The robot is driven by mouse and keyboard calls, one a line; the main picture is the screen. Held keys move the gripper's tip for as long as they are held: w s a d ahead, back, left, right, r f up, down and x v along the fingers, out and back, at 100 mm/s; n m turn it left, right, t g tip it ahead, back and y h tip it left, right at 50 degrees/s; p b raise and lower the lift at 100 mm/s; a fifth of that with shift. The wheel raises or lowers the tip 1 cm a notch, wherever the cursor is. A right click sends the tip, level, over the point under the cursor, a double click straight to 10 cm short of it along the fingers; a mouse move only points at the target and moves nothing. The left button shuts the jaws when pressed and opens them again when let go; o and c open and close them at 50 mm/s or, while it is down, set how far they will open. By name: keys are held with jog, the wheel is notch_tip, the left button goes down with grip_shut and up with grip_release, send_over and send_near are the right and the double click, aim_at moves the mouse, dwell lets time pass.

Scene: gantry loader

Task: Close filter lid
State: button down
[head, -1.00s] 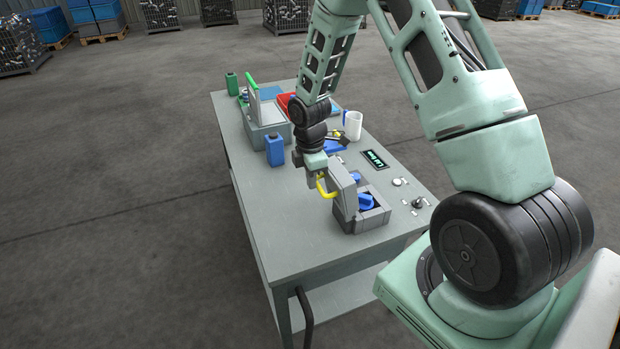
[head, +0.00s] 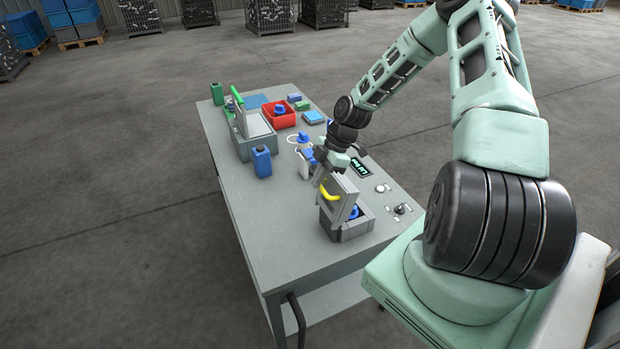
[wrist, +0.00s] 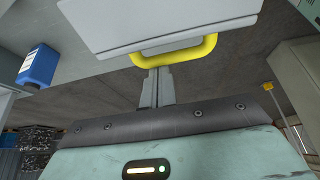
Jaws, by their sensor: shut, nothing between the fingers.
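The filter box (head: 346,231) stands at the near end of the grey table, with a blue part (head: 354,213) partly visible inside. Its grey lid (head: 343,194) is partly open, tilted over the box. A yellow handle (head: 330,194) is on the lid. In the wrist view the lid (wrist: 190,22) fills the top, with the handle (wrist: 178,52) below it. My gripper (head: 319,181) is shut and empty at the handle. In the wrist view its fingertips (wrist: 156,72) reach the handle's lower bar; whether they touch it I cannot tell.
On the table (head: 250,225) are a blue canister (head: 262,162), a grey unit with an upright lid (head: 255,140), a red bin (head: 279,117) and a white mug (head: 303,165). The table's left front is clear.

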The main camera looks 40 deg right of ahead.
jog(key=d+y+b, duration=0.1)
jog(key=d, duration=0.1)
jog(key=s+d+t+y+b, duration=0.1)
jog(key=d+y, duration=0.1)
jog(key=s+d+f+y+b, duration=0.1)
jog(key=d+b, duration=0.1)
jog(key=shift+d+y, duration=0.2)
jog(key=shift+y, duration=0.2)
jog(key=d+f+y+b, duration=0.2)
jog(key=d+b, duration=0.1)
jog(key=b, duration=0.3)
jog(key=s+d+f+t+y+b, duration=0.1)
jog(key=d+f+y+b, duration=0.1)
jog(key=b, duration=0.4)
jog(key=s+d+f+t+y+b, duration=0.1)
jog(key=d+f+y+b, duration=0.1)
jog(key=b, duration=0.5)
jog(key=shift+s+d+y, duration=0.25)
jog(key=shift+d+y, duration=0.55)
jog(key=shift+d, duration=0.2)
